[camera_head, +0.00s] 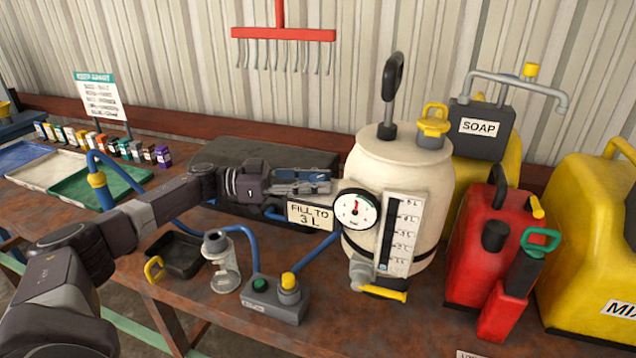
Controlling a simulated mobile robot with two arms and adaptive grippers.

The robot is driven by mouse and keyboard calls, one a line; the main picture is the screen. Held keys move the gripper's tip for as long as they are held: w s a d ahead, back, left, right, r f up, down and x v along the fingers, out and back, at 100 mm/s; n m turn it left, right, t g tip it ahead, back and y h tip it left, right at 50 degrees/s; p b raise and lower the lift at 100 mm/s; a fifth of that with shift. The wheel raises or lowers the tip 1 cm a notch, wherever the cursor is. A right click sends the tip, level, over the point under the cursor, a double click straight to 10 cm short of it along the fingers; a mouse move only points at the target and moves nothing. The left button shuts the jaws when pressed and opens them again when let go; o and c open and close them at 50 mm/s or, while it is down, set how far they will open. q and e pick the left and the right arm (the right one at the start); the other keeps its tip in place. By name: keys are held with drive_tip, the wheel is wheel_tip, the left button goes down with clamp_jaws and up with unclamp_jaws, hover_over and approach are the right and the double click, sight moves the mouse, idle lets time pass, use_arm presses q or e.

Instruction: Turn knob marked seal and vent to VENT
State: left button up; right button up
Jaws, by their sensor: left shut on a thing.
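A cream tank (400,175) stands on the bench with a black loop handle on top and a round gauge (355,208) on its front. A yellow knob-like cap (433,121) sits on its top right. A grey box (272,298) in front carries a yellow knob (288,284) and a green button (260,285). I cannot read any seal or vent marking on either knob. My left gripper (318,182) is left of the tank, above the "FILL TO 3 L" sign (310,215), shut on what looks like a blue piece (316,174). Its tips are close to the tank's side. My right gripper is not in view.
A clear cup-like vessel (222,268) and a black tray (180,255) stand front left. Blue hoses cross the bench. Red cans (483,235) and yellow containers (590,245) crowd the right. Small bottles and colored trays (90,185) lie far left.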

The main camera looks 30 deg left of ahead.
use_arm(q)
drive_tip(key=shift+r, duration=0.1)
drive_tip(key=o, duration=1.2)
drive_tip(key=shift+s+a, duration=0.1)
drive_tip(key=shift+a, duration=0.15)
drive_tip(key=v, duration=1.1)
drive_tip(key=shift+s+a, duration=0.15)
